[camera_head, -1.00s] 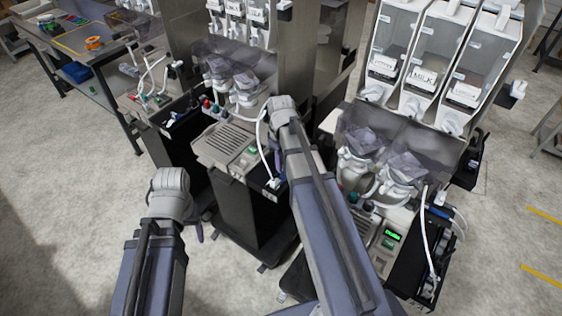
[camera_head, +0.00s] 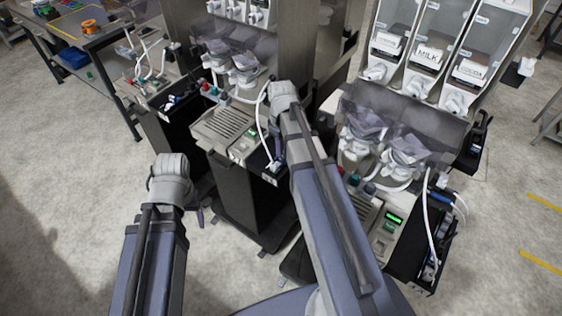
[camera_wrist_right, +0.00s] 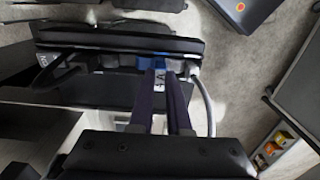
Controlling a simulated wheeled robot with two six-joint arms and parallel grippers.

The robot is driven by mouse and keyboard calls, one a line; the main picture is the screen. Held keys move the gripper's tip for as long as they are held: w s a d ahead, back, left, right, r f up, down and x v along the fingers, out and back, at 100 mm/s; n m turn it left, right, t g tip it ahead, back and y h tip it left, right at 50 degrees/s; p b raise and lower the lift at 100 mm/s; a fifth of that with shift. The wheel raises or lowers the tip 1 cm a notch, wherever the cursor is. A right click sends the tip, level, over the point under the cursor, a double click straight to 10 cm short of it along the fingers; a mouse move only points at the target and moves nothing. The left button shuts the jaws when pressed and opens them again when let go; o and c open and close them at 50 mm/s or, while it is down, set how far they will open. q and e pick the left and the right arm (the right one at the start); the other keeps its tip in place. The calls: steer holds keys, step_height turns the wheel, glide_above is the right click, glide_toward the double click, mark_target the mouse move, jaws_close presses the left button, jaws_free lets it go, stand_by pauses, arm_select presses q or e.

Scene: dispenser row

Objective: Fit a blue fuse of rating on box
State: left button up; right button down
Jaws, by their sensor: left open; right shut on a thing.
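My right gripper (camera_head: 279,150) is at the black side box (camera_head: 262,165) of the middle dispenser in the head view. In the right wrist view its dark fingers (camera_wrist_right: 166,88) reach down to a blue piece (camera_wrist_right: 150,62) at their tips, by the edge of the black box (camera_wrist_right: 120,42). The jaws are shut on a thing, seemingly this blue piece. A pale mark shows between the fingers. Its rating cannot be read, and whether it is seated is hidden. My left gripper (camera_head: 200,215) is open, low and left of the middle dispenser, largely hidden by its wrist.
A white cable (camera_head: 260,115) loops beside the right gripper. The right dispenser has a lit green display (camera_head: 393,218) and a black side box (camera_head: 412,268), with a blue item (camera_head: 440,197) near its top. A workbench (camera_head: 90,40) stands back left. Floor at front left is clear.

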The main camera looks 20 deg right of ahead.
steer(key=shift+f, duration=0.1)
steer(key=shift+f+b, duration=0.45)
steer(key=shift+b, duration=0.15)
steer(key=shift+f+b, duration=0.45)
stand_by(0.5)
steer(key=c, duration=0.6)
jaws_free()
step_height(320, 180, up, 7)
steer(key=p, duration=0.7)
steer(key=shift+r, duration=0.1)
